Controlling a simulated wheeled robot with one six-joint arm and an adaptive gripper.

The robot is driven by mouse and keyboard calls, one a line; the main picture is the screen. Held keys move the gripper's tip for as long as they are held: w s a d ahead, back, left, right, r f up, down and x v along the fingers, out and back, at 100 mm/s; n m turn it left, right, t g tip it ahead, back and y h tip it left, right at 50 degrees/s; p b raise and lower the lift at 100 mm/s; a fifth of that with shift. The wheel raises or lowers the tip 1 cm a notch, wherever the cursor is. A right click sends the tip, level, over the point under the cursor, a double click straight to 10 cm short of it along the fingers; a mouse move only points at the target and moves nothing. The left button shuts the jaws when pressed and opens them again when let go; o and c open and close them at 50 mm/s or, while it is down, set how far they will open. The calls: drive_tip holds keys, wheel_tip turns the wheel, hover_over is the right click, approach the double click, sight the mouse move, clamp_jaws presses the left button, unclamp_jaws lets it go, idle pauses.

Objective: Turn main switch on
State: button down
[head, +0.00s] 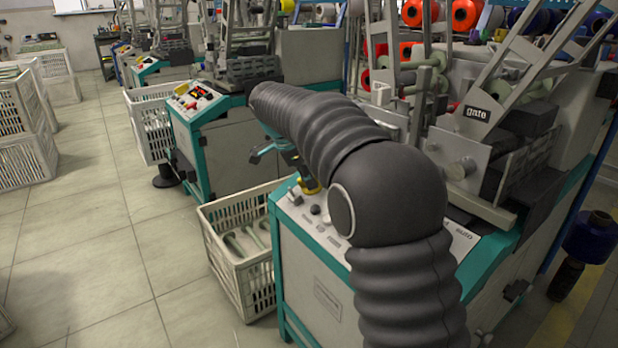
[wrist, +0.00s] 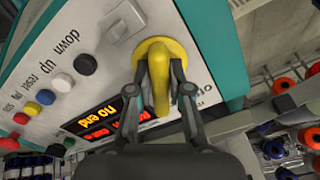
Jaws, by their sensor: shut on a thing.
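The main switch (wrist: 158,52), a yellow rotary knob with a raised handle on a round yellow base, is on the machine's grey control panel in the wrist view. My gripper (wrist: 159,92) has one dark finger on each side of the yellow handle and is shut on it. The handle stands nearly upright in the picture. Lettering beside the switch is partly hidden by a finger. In the head view a bit of the yellow switch (head: 311,186) shows beside my arm, which hides most of the gripper.
Several coloured buttons and a lit display (wrist: 101,116) reading "no end" are left of the switch in the wrist view. In the head view a white crate (head: 213,236) with rods stands left of the machine (head: 320,288). Open tiled floor lies further left.

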drive_tip(key=c, duration=1.1)
unclamp_jaws()
drive_tip(key=v, duration=1.2)
drive_tip(key=shift+a, duration=0.1)
